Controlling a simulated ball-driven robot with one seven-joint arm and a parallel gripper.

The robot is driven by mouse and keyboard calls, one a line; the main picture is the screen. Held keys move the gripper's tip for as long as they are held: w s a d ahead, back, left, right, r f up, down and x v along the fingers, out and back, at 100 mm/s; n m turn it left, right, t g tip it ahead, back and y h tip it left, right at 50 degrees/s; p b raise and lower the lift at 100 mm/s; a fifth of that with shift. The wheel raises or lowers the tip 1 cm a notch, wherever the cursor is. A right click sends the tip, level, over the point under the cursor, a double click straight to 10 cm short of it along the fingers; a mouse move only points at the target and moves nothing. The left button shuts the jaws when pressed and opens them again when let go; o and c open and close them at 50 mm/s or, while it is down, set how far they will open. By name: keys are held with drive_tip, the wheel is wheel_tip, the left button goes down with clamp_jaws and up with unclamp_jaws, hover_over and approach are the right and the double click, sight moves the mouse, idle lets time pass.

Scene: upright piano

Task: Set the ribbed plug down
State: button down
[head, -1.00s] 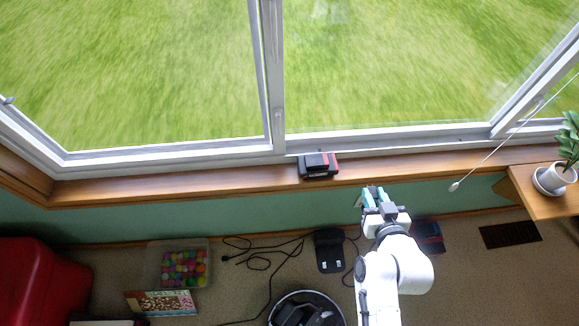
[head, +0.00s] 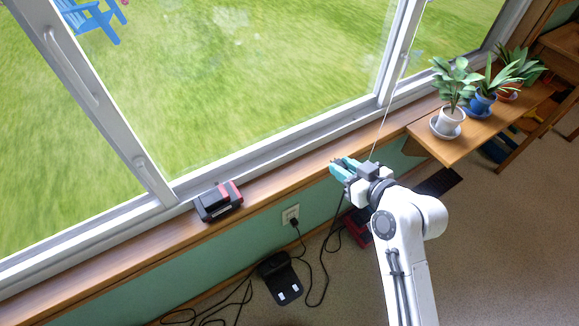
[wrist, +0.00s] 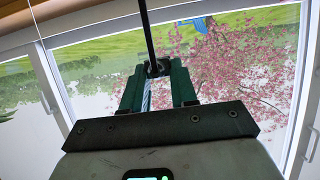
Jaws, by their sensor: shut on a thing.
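My gripper (head: 343,167), with teal fingers, is at the window sill's height in the head view. In the wrist view its fingers (wrist: 158,85) are shut on a small dark thing at their tips, which I take to be the ribbed plug (wrist: 155,69). A pale, twisted-looking strip shows below it between the fingers. In the head view the plug is too small and too hidden to make out clearly. A dark line runs up from the plug in the wrist view; I cannot tell whether it is attached.
The wooden window sill (head: 292,168) has free room around a black and red device (head: 218,202). A wooden shelf (head: 443,146) with potted plants stands at right. A pull cord (head: 384,128) hangs by my gripper. A black charger (head: 279,278) and cables lie on the floor.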

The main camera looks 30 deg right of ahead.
drive_tip(key=w+d+f+b, duration=0.1)
drive_tip(key=w+f, duration=0.2)
drive_tip(key=w, duration=0.1)
drive_tip(key=w+d+f, duration=0.1)
drive_tip(key=w+f, duration=0.2)
drive_tip(key=w, duration=0.1)
drive_tip(key=w+d+f+b, duration=0.1)
drive_tip(key=w+d+f, duration=0.1)
drive_tip(key=w+f, duration=0.1)
drive_tip(key=shift+b+x, duration=0.35)
drive_tip(key=shift+x, duration=0.55)
drive_tip(key=shift+w+f, duration=0.15)
drive_tip(key=shift+w, duration=0.1)
drive_tip(key=shift+f+b, duration=0.45)
drive_tip(key=shift+f, duration=1)
